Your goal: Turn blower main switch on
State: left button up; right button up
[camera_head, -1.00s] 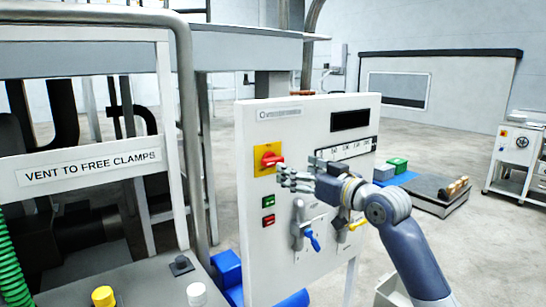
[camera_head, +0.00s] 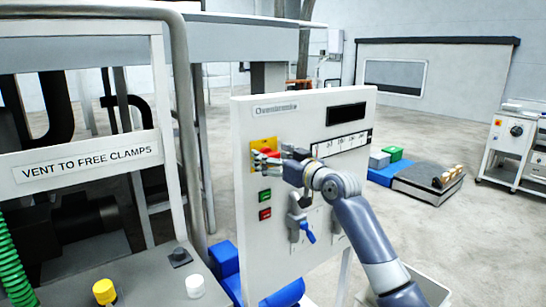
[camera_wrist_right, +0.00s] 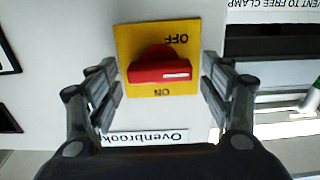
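The blower switch is a red rotary knob (camera_wrist_right: 160,70) on a yellow square plate (camera_wrist_right: 128,40), on the white control panel (camera_head: 300,112). The plate (camera_head: 258,142) also shows in the head view, with the knob mostly hidden by the gripper. The wrist view is upside down; OFF and ON are printed at opposite edges of the plate, and the knob's grip bar lies level between them. My right gripper (camera_head: 272,160) is in front of the switch. In the wrist view its fingers (camera_wrist_right: 159,75) are open, one on each side of the knob with visible gaps. My left gripper is not in view.
Below the switch are a green button (camera_head: 265,196) and a red button (camera_head: 265,214). A blue-tipped lever (camera_head: 308,232) hangs on the panel's front. A machine frame with a vent label (camera_head: 85,165) stands at the left.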

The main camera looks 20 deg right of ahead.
jog(key=c, duration=1)
jog(key=shift+o, duration=0.2)
jog(key=shift+m+p, duration=0.4)
jog(key=shift+m, duration=0.1)
jog(key=m+p, duration=0.2)
jog(key=m, duration=0.1)
jog(key=shift+r, duration=0.15)
jog(key=m+p, duration=0.3)
jog(key=m, duration=0.2)
jog(key=shift+d+p, duration=0.2)
jog(key=shift+p, duration=0.2)
jog(key=m+p, duration=0.1)
jog(key=m, duration=0.2)
jog(key=m+p, duration=0.2)
jog(key=shift+f+m+p, duration=0.2)
jog(key=shift+m+p, duration=0.1)
jog(key=shift+m, duration=0.1)
pick_arm(q)
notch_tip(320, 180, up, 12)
jog(key=p, duration=0.2)
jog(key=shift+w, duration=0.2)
pick_arm(e)
jog(key=shift+d+f+m, duration=0.1)
jog(key=shift+f+m, duration=0.05)
jog(key=shift+m, duration=1.35)
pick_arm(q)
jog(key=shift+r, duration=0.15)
